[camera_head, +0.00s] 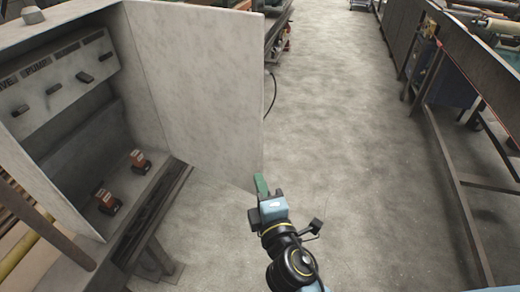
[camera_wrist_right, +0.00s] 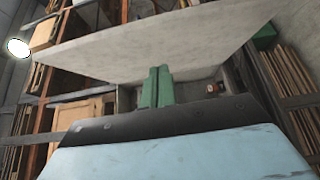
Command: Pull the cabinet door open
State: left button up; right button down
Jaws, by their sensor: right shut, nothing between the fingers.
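The cabinet (camera_head: 70,110) stands at the left in the head view, and its inside is exposed. Its pale grey door (camera_head: 195,75) stands wide open, swung out to the right of the cabinet. My right gripper (camera_head: 261,184) has green fingers and is at the lower free corner of the door. In the right wrist view its fingers (camera_wrist_right: 156,87) are together with nothing between them, and the door (camera_wrist_right: 150,48) spans the view just beyond them. I cannot tell whether the fingertips touch the door. My left gripper is not in view.
Inside the cabinet are a panel with dark switches (camera_head: 55,88) and two orange-red parts (camera_head: 140,160) on the lower ledge. A brown rail (camera_head: 40,222) crosses at the lower left. Concrete floor (camera_head: 350,120) is clear to the right, up to a metal frame (camera_head: 440,140).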

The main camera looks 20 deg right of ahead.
jog(key=p, duration=0.1)
send_near(256, 140)
jog(key=w+a, duration=0.3)
jog(key=w, duration=0.1)
jog(key=shift+w+d+r+p, duration=0.1)
jog(key=shift+w+d+p, duration=0.15)
jog(key=shift+d, duration=0.35)
jog(key=shift+w+d+r+p, duration=0.1)
jog(key=shift+w+d, duration=0.25)
jog(key=shift+d, duration=0.3)
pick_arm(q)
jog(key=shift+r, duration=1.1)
pick_arm(e)
jog(key=shift+w+d+f, duration=0.15)
jog(key=shift+w+d, duration=0.2)
jog(key=shift+d, duration=0.05)
